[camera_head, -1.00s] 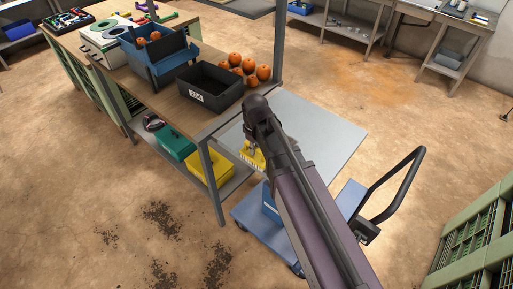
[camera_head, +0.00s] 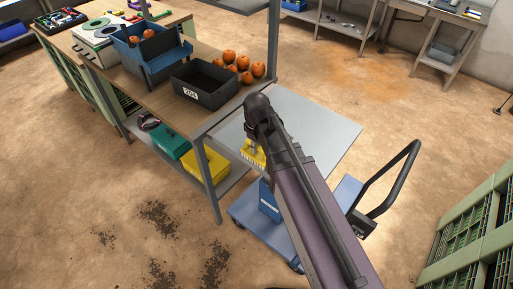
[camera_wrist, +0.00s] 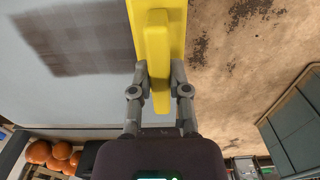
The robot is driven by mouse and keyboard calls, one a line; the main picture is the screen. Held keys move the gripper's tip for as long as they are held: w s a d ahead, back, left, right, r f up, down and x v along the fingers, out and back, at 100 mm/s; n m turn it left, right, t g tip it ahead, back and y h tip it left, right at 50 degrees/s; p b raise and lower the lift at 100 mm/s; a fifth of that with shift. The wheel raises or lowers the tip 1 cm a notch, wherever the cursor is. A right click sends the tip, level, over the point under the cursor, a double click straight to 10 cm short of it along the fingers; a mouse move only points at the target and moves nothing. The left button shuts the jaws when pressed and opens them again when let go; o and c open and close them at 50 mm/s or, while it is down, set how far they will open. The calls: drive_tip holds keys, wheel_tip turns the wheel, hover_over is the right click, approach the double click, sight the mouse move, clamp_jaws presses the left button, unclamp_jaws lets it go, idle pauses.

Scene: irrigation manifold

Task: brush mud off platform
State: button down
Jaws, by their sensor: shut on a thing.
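My gripper (camera_wrist: 158,85) is shut on the raised handle of a yellow brush (camera_wrist: 175,25), which runs up out of the wrist view. In the head view the yellow brush (camera_head: 253,153) shows beside my arm, pale bristles down, at the near-left part of the grey platform (camera_head: 330,125). My arm hides part of both. Whether the bristles touch the platform cannot be told. In the wrist view the platform (camera_wrist: 60,100) lies left of the brush, with a darker patch (camera_wrist: 75,45) that may be shadow or mud.
Dark mud patches (camera_head: 158,215) lie on the brown floor. A workbench left of the platform holds a black bin (camera_head: 203,84), oranges (camera_head: 243,62) and a blue crate (camera_head: 150,55). A blue cart (camera_head: 250,215) stands below my arm. Green crates (camera_head: 475,235) stand at right.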

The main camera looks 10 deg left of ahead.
drive_tip(key=shift+w+d, duration=0.4)
drive_tip(key=shift+w, duration=0.25)
drive_tip(key=shift+w+d, duration=0.35)
drive_tip(key=shift+w, duration=0.25)
drive_tip(key=shift+w+d, duration=0.5)
drive_tip(key=shift+w, duration=0.25)
drive_tip(key=shift+w+d, duration=0.5)
drive_tip(key=shift+w, duration=0.25)
drive_tip(key=shift+w+d, duration=0.1)
drive_tip(key=shift+w+d, duration=0.5)
drive_tip(key=shift+w, duration=0.25)
drive_tip(key=shift+w+d, duration=0.45)
drive_tip(key=shift+w, duration=0.3)
drive_tip(key=shift+w+d+f, duration=0.1)
drive_tip(key=shift+w+d, duration=0.4)
drive_tip(key=shift+w, duration=0.25)
drive_tip(key=shift+w+d, duration=0.5)
drive_tip(key=shift+w, duration=0.2)
drive_tip(key=shift+w+d, duration=0.1)
drive_tip(key=shift+w, duration=0.05)
